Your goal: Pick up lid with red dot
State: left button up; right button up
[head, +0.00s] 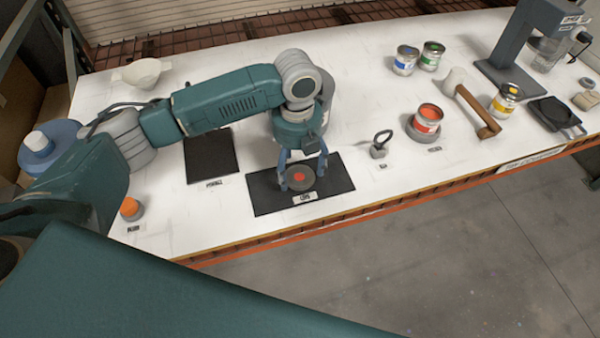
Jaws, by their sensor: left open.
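The lid with the red dot (300,178) is a dark grey disc lying on the black mat (263,198) with a label at its front edge. My left gripper (302,174) points down over the lid. Its fingers are apart, one on each side of the lid. I cannot tell whether the fingertips touch the lid's rim. My right gripper is not in view.
A second black mat (210,157) lies to the left, bare. An orange-topped item (131,208) is near the front left. The table's front edge is close.

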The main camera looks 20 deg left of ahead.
aim_at(300, 178)
pick_arm(q)
jog(key=shift+s+f, duration=0.15)
jog(key=shift+f, duration=0.7)
jog(key=shift+a+f, duration=0.1)
jog(key=shift+f, duration=0.1)
jog(key=c, duration=0.4)
jog(key=shift+c, duration=1.2)
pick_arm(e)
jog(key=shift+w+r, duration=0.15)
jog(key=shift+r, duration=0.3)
